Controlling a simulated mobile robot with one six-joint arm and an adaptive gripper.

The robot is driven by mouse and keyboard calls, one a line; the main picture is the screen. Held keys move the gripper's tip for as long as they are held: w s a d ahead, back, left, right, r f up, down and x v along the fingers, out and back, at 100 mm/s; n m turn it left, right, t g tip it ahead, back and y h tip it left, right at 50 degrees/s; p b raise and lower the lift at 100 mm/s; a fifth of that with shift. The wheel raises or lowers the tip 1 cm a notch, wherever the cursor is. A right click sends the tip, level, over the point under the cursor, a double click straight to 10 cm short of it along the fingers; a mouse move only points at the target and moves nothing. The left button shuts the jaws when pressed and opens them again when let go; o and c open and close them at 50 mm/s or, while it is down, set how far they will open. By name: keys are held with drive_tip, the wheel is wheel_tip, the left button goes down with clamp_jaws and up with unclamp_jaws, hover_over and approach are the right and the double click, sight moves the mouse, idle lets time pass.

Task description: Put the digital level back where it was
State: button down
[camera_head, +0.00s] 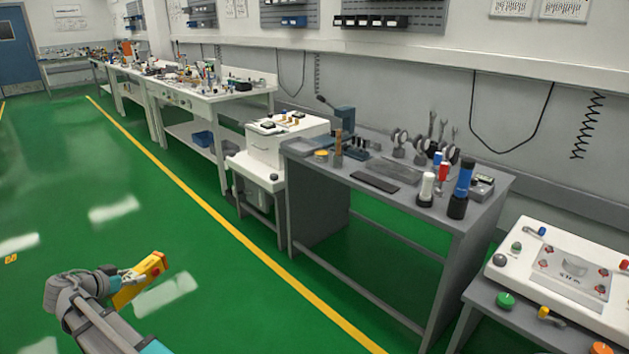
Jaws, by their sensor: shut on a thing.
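The digital level appears to be the yellow block-shaped tool (138,284) with a small red mark near its upper end. My gripper (128,277) is shut on it at the lower left of the view. The tool is held tilted above the green floor, apart from every bench. My fingers cover part of its left side, and its display cannot be made out.
A grey bench (330,156) holds wrenches, bottles and dark flat pieces; little of its top is bare. A white machine (285,140) stands left of it, and a white control panel (560,275) at right. Long white benches (215,95) recede behind.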

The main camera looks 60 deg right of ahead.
drive_tip(key=shift+s, duration=0.45)
drive_tip(key=shift+d, duration=0.2)
